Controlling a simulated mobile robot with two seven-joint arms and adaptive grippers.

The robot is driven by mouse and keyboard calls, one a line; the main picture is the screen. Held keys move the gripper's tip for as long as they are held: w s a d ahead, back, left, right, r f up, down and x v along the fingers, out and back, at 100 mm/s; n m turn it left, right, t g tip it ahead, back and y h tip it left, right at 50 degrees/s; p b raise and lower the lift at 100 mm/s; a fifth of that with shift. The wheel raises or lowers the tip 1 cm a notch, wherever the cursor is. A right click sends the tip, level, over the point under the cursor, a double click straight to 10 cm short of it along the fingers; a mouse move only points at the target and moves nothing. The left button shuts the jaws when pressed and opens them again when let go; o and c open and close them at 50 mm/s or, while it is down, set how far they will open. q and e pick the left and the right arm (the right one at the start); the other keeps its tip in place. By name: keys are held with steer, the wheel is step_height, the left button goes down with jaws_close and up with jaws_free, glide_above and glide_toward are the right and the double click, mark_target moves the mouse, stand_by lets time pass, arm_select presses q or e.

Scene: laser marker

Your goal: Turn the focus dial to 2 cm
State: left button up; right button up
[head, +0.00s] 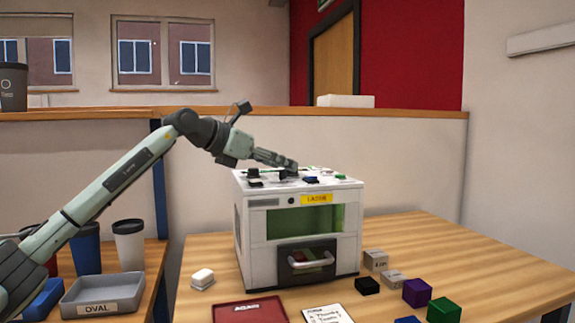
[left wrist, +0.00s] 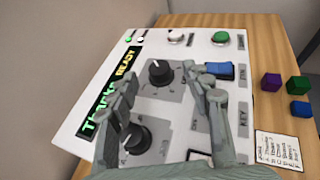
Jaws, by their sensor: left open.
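The white laser marker (head: 300,225) stands on the table with its control panel on top. In the left wrist view the panel (left wrist: 182,105) has two black dials: an upper dial (left wrist: 159,72) and a lower dial (left wrist: 134,138). I cannot read which is the focus dial or its scale. My left gripper (head: 292,165) is over the panel. In the wrist view its open fingers (left wrist: 158,76) lie on either side of the upper dial, with a gap on both sides. Contact cannot be told. My right gripper is not in view.
The panel also carries a lit display (left wrist: 110,92), a blue part (left wrist: 219,70) and a green button (left wrist: 220,38). Several blocks, such as a purple block (head: 416,292), a red tray (head: 250,310) and a note card (head: 327,314) lie around the machine. The table's right side is clear.

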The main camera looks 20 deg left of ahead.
arm_select(q)
steer(key=shift+x, duration=1.5)
steer(key=c, duration=1.1)
